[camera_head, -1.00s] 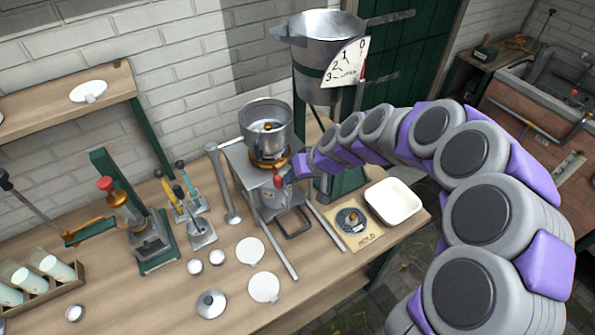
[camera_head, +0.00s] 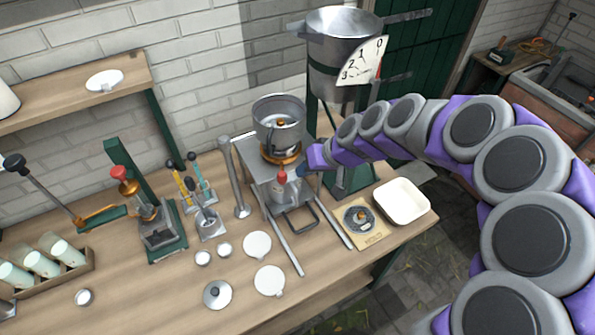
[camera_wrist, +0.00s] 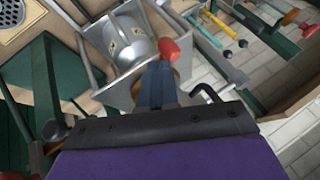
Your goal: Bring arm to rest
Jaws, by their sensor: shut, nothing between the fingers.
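My segmented grey and purple arm reaches in from the right of the head view to the churn stand. My gripper (camera_head: 299,173) is at the arm's tip, in front of the metal stand (camera_head: 246,152) that carries a steel pot (camera_head: 279,117). A red knob (camera_head: 282,177) shows right beside the fingertips. In the wrist view my gripper (camera_wrist: 166,85) has its dark blue fingers together with nothing between them. The red knob (camera_wrist: 169,50) lies just beyond the fingertips; I cannot tell whether they touch it.
A large bucket (camera_head: 335,85) with a numbered dial stands behind the arm. A white tray (camera_head: 402,202) and a small scale (camera_head: 358,219) sit at the table's right end. A lever press (camera_head: 160,228), lids and a crate of cups (camera_head: 68,268) fill the left. Open floor lies right of the table.

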